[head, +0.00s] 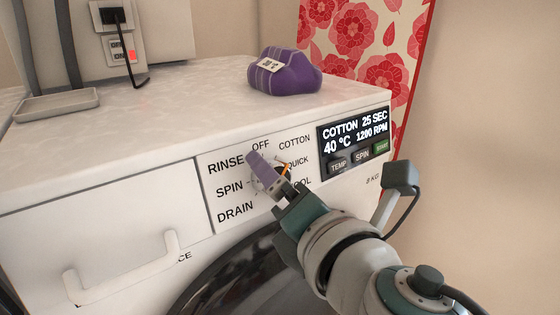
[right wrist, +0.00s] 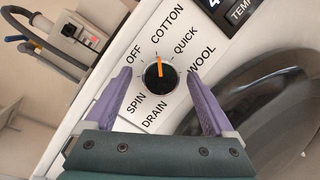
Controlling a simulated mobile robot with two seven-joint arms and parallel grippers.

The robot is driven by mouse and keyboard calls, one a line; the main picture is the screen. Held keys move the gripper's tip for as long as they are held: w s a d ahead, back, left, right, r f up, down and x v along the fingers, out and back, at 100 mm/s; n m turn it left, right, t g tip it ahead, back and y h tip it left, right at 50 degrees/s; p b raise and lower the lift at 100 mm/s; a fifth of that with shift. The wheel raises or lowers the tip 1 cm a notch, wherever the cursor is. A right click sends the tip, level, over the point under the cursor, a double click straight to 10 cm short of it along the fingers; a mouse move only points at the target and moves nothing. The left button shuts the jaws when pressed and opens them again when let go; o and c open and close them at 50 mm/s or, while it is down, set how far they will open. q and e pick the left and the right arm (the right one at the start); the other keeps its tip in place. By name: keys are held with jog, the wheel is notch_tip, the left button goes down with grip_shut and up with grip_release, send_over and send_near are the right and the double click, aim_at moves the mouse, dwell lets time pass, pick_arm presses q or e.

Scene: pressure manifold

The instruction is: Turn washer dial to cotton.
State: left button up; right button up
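The washer dial (right wrist: 152,78) is a black round knob with an orange pointer (right wrist: 160,68). In the right wrist view the pointer aims at the beginning of the word COTTON (right wrist: 167,30), just past OFF. In the head view the dial is mostly hidden behind my right gripper (head: 266,168), with a bit of orange showing. The display (head: 352,138) reads COTTON, 25 SEC, 40 °C, 1200 RPM. My right gripper (right wrist: 158,76) is open, its purple fingers on either side of the dial with visible gaps in the wrist view. My left gripper is not in view.
A purple folded cloth (head: 284,78) with a temperature tag lies on the washer top (head: 160,105). A shallow tray (head: 58,105) sits at the left, near a wall socket (head: 118,48). A drawer handle (head: 122,268) protrudes at lower left. The dark round door (head: 245,268) is below the dial.

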jog(key=shift+s+d, duration=0.1)
jog(key=shift+s, duration=0.1)
jog(key=p+v, duration=0.2)
jog(key=v, duration=0.7)
jog(key=shift+s, duration=0.2)
